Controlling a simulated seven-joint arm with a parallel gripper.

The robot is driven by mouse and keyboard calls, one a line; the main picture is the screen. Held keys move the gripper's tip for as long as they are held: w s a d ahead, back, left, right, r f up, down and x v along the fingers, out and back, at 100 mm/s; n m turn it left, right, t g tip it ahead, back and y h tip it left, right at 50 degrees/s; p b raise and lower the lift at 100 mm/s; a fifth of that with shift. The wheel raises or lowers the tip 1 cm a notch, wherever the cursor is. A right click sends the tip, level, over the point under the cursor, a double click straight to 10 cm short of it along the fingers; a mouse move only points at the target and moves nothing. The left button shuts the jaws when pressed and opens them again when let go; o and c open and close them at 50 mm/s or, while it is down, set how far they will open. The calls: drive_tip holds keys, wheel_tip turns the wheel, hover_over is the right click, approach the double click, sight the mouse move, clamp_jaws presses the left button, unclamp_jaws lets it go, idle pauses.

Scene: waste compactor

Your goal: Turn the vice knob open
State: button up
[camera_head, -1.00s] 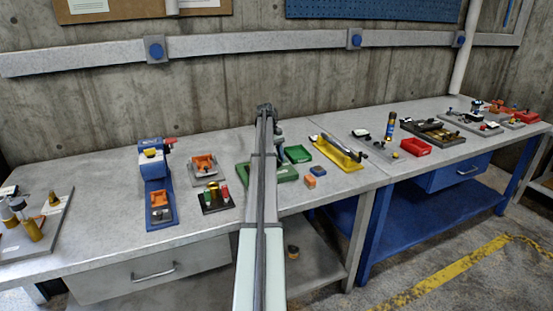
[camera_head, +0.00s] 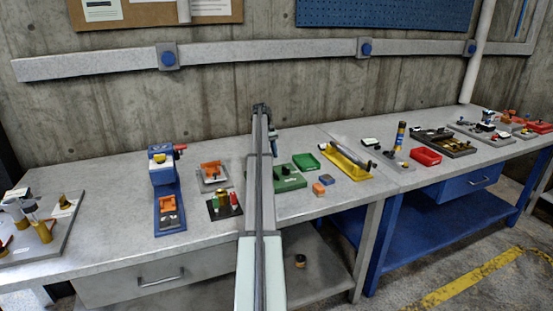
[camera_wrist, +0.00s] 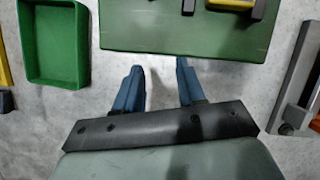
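My gripper (camera_wrist: 158,78) is open in the wrist view, its two blue fingers apart with nothing between them. They point toward the near edge of a green base (camera_wrist: 185,28) with yellow and dark parts on top. In the head view my gripper (camera_head: 272,142) is small and partly hidden by my arm, beside this green base (camera_head: 289,180). I cannot tell for sure which item is the vice. A blue device (camera_head: 163,172) with a red knob-like part (camera_head: 180,148) stands to the left, apart from my gripper. An orange fixture (camera_head: 211,170) sits beside it.
A green tray (camera_head: 306,161) also shows in the wrist view (camera_wrist: 52,45). A yellow stand (camera_head: 346,165) and small orange and blue blocks are to the right. A black plate with coloured pieces (camera_head: 224,205) lies left of my arm. The left bench's front has bare room.

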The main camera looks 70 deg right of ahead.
sight(286, 167)
drive_tip(key=shift+w+d, duration=0.3)
drive_tip(key=shift+w, duration=0.2)
drive_tip(key=s+a+r+t+h, duration=0.1)
drive_tip(key=s+a+r+t, duration=0.15)
drive_tip(key=s+r, duration=0.35)
drive_tip(key=s+a+r+t+h, duration=0.1)
drive_tip(key=s+a+r, duration=0.35)
drive_tip(key=r, duration=0.25)
drive_tip(key=f, duration=1.4)
drive_tip(key=shift+s+d, duration=0.1)
drive_tip(key=shift+s, duration=0.25)
clamp_jaws()
